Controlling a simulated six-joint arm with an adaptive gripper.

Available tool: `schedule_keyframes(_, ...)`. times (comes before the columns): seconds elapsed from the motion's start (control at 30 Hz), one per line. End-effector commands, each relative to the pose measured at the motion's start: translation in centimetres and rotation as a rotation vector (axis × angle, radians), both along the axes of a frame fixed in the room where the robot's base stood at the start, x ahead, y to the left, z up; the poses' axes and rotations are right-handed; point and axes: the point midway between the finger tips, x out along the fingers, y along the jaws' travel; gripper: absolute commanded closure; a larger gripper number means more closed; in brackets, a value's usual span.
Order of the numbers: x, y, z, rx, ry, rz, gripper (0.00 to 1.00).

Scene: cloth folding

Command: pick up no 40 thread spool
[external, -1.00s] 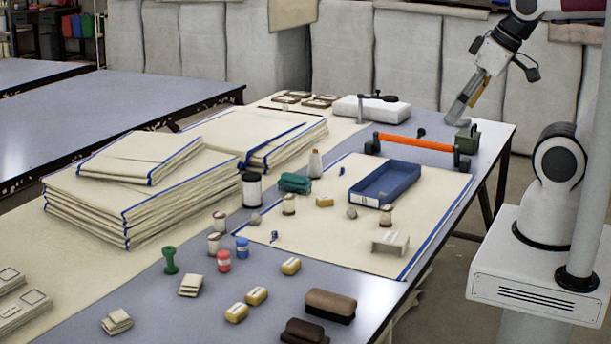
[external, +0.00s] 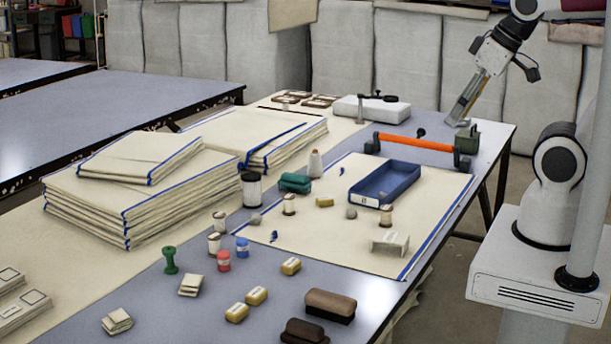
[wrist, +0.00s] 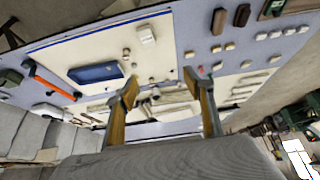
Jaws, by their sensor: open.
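Several small pale spools stand on and near the cream cloth: one (external: 288,204) mid-cloth, one (external: 386,215) by the blue tray, and two at the left edge (external: 219,221) (external: 214,243). A red spool (external: 224,261), a blue one (external: 242,247) and a green one (external: 170,260) stand nearby. Labels are too small to read, so I cannot tell which is no 40. My gripper (external: 458,121) is at the table's far right end, well away from the spools. In the wrist view my gripper (wrist: 159,85) is open and empty, its two fingers apart.
Stacked cream cloths (external: 130,195) fill the left. Brown brushes (external: 330,305) lie in front.

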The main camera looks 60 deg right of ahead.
Motion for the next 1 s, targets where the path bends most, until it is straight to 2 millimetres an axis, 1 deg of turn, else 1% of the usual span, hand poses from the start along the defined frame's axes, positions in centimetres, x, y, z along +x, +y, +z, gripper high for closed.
schedule_keyframes(0.37,0.0,0.0,0.0,0.0,0.0,0.0,0.56)
schedule_keyframes(0.47,0.4,-0.1,0.1,-0.003,-0.003,-0.001,0.56)
schedule_keyframes(0.57,1.2,-0.2,0.2,-0.009,-0.011,0.0,0.56)
schedule_keyframes(0.67,2.5,-0.4,0.4,-0.018,-0.023,0.0,0.56)
schedule_keyframes(0.77,4.3,-0.8,0.5,-0.033,-0.039,0.003,0.56)
schedule_keyframes(1.0,9.6,-1.5,0.9,-0.07,-0.094,0.015,0.56)
